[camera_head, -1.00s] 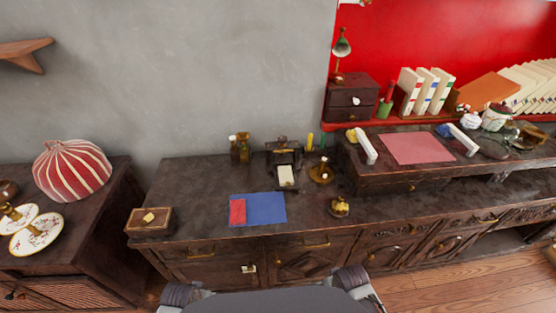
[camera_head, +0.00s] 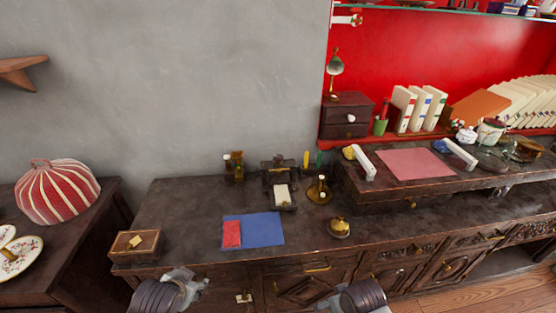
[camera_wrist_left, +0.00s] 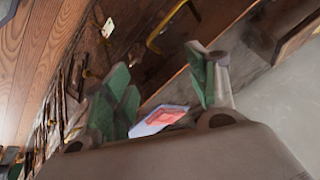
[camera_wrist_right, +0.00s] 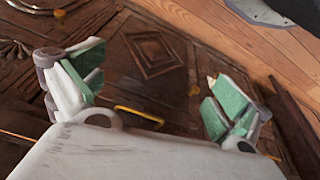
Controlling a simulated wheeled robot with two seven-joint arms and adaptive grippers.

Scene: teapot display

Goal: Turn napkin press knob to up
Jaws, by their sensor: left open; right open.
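A small dark press (camera_head: 281,183) with a pale white sheet on it stands towards the back of the dark wooden cabinet top, in the head view; I take it to be the napkin press. Its knob is too small to make out. My left gripper (camera_head: 187,284) is in front of the cabinet at the lower left, open and empty. In the left wrist view its green-padded fingers (camera_wrist_left: 165,88) are spread apart. My right gripper (camera_head: 335,301) is low at the front edge, and its open fingers (camera_wrist_right: 155,88) face the cabinet doors. Both are apart from the press.
A blue-and-red mat (camera_head: 260,230) lies in front of the press. A brass bell-like object (camera_head: 339,228), a brass candlestick (camera_head: 319,191) and bottles (camera_head: 236,168) stand near it. A wooden box (camera_head: 135,245) sits at the left edge. The raised desk shelf (camera_head: 400,188) is to the right.

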